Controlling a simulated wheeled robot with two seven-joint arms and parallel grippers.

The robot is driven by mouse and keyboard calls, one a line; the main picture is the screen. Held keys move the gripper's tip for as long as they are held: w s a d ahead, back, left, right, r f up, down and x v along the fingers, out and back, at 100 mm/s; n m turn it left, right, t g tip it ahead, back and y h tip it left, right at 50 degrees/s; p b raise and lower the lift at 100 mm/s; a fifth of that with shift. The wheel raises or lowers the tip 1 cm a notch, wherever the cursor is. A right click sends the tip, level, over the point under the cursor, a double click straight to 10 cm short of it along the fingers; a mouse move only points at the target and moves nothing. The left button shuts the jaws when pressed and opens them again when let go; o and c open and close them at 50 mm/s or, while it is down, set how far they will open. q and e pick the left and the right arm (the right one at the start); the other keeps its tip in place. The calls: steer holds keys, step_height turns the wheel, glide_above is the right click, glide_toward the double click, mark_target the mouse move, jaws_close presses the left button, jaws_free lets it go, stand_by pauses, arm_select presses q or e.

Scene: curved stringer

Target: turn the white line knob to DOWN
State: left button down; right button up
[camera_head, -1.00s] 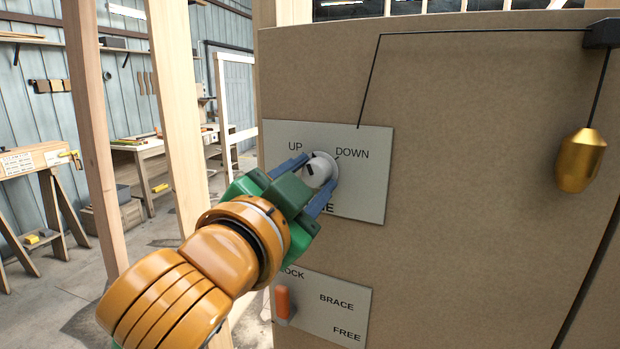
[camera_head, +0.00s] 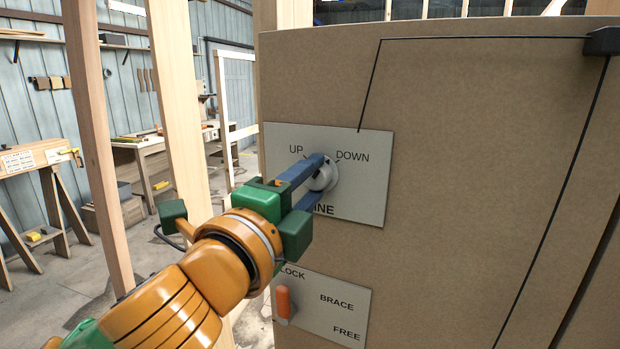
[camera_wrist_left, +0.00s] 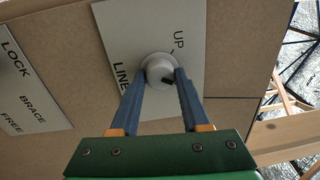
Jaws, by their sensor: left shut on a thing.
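The white line knob (camera_head: 323,173) sits on a pale plate (camera_head: 362,196) marked UP, DOWN and LINE. Its dark mark points up and slightly right in the head view, between the UP and DOWN ticks and close to the DOWN side. My left gripper (camera_head: 320,178) is shut on the knob, one blue finger on its upper left and one below. In the left wrist view the knob (camera_wrist_left: 160,70) sits between both fingertips, and the DOWN label is hidden. My right gripper is not in view.
A lower plate (camera_head: 335,312) reads LOCK, BRACE and FREE, with an orange lever (camera_head: 284,302) by LOCK. A black cord (camera_head: 553,190) runs from a dark block (camera_head: 603,41) down across the brown panel (camera_head: 450,180). Wooden posts (camera_head: 165,95) stand at left.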

arm_select(q)
steer(key=shift+m+p, duration=0.35)
steer(key=shift+m, duration=1.75)
steer(key=shift+c, duration=1.9)
jaws_free()
steer(key=b+v, duration=0.2)
steer(key=v, duration=0.5)
steer(key=shift+b, duration=0.35)
